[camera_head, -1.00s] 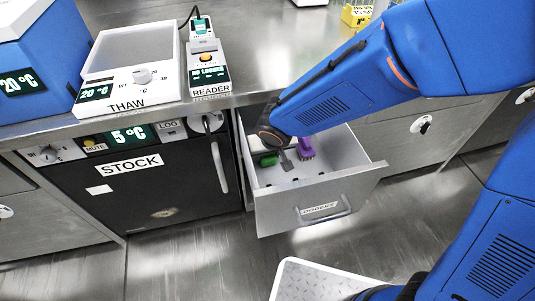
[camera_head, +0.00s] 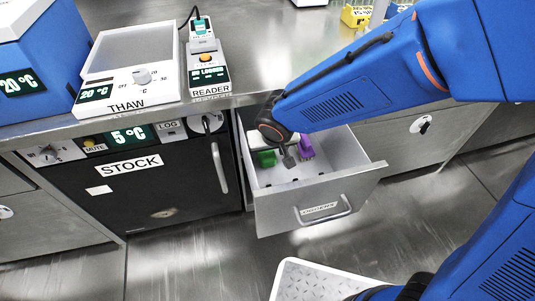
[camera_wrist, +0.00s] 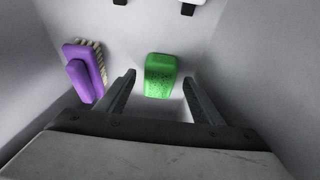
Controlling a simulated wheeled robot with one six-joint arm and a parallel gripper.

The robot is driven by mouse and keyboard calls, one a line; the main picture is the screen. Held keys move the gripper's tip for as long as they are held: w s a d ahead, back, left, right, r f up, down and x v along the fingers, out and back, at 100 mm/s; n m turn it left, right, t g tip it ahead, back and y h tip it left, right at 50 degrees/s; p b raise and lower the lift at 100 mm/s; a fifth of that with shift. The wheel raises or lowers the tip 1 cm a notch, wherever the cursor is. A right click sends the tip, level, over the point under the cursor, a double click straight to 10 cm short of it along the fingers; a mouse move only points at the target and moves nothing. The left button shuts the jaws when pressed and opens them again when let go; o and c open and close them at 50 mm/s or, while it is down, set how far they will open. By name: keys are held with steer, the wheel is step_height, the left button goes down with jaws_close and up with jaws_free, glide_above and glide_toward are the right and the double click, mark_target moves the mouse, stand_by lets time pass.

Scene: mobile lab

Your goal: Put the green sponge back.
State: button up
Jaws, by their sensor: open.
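The green sponge (camera_head: 267,158) lies inside the open drawer (camera_head: 275,214), toward its back left. In the wrist view the sponge (camera_wrist: 160,76) appears beyond and between my two fingertips, with a gap on each side. My gripper (camera_wrist: 159,78) is open and empty, pointing down into the drawer. In the head view my gripper (camera_head: 289,158) hangs just right of the sponge and hides part of the drawer. Its height above the sponge is hard to tell.
A purple brush (camera_head: 306,147) with pale bristles lies in the drawer right of the sponge; it also shows in the wrist view (camera_wrist: 84,72). The drawer walls stand close around my gripper. The black STOCK unit (camera_head: 150,185) is left of the drawer, below the counter (camera_head: 285,50).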

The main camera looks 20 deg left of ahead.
steer(key=v, duration=0.9)
stand_by(0.3)
